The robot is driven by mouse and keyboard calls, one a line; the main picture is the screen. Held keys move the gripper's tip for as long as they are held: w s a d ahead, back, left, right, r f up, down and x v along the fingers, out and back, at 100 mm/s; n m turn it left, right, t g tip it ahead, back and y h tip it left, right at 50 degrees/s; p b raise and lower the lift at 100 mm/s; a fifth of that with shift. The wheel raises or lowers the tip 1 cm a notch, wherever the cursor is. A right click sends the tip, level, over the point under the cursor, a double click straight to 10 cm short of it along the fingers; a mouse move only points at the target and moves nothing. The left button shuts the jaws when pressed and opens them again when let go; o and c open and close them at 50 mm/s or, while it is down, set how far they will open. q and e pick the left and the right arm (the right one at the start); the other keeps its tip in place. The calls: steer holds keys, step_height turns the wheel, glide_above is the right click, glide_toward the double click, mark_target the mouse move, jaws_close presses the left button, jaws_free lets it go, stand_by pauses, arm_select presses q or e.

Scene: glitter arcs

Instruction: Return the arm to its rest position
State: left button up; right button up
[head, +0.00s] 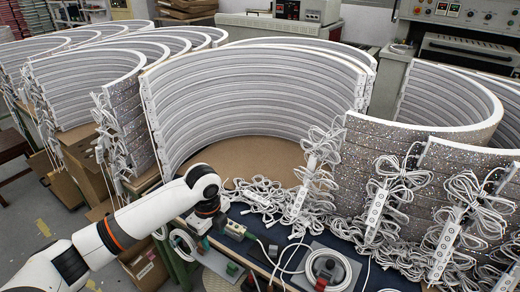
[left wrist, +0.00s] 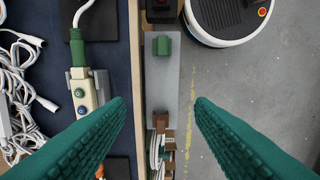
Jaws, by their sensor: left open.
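My left arm (head: 130,223) reaches in from the lower left of the head view. Its gripper points down at the near left edge of the blue-topped table; the fingers are hard to make out there. In the left wrist view the two green ribbed fingers of the left gripper (left wrist: 160,103) are spread wide, with nothing held between them. Below the gap lie the table's edge and a narrow grey tray (left wrist: 161,85) with a green block (left wrist: 162,45) on it. My right gripper is not in view.
A beige box with buttons (left wrist: 82,95) and white cables (left wrist: 17,90) lie on the blue surface (left wrist: 112,45), left of the fingers. Large curved speckled bands (head: 255,95) stand behind the arm. Cable bundles (head: 318,165) crowd the table's middle. Open floor (left wrist: 225,85) lies right of the edge.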

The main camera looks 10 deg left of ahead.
arm_select(q)
steer(key=s+d+f+n+t+h, duration=0.1)
steer(key=s+d+f+n, duration=0.25)
steer(key=s+d, duration=0.2)
steer(key=s+d+f+n+t+h, duration=0.1)
steer(key=s+d+f+n+h, duration=0.1)
steer(key=s+d+n, duration=0.4)
steer(key=s+a+r+n+t+y, duration=0.1)
steer(key=s+a+n+t+y, duration=0.15)
steer(key=s+a+n, duration=0.75)
step_height(320, 180, down, 25)
steer(key=s+d+g, duration=0.2)
steer(key=s, duration=0.1)
steer(key=s+a+f+g, duration=0.1)
steer(key=s+a+f, duration=0.2)
steer(key=s+f, duration=1.4)
steer(key=shift+f, duration=0.15)
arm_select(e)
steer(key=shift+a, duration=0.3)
